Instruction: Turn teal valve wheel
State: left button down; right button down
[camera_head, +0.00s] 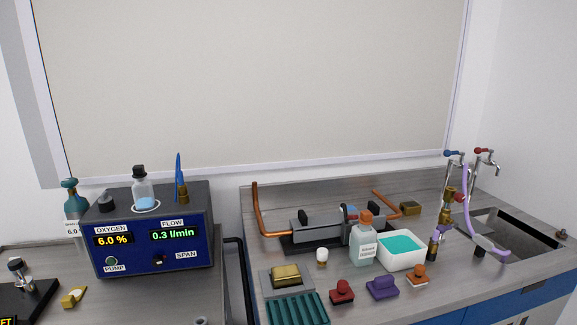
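A teal bottle-shaped fitting (73,201) stands at the left, behind the blue analyser box. Its rounded teal top (69,184) looks like the valve wheel, but it is too small to tell for sure. A white label on its front is partly cut off by the box. Neither of my grippers shows in the head view.
The blue analyser box (155,262) reads oxygen 6.0 % and flow 0.3 l/min. A flask (141,190) and a blue-tipped item (179,170) stand on it. A yellow piece (73,296) lies in front. The right bench holds a burner chamber (327,222), bottle (363,245), white tub (402,263) and sink (515,232).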

aim_at(70, 183)
jog(key=u, duration=1.3)
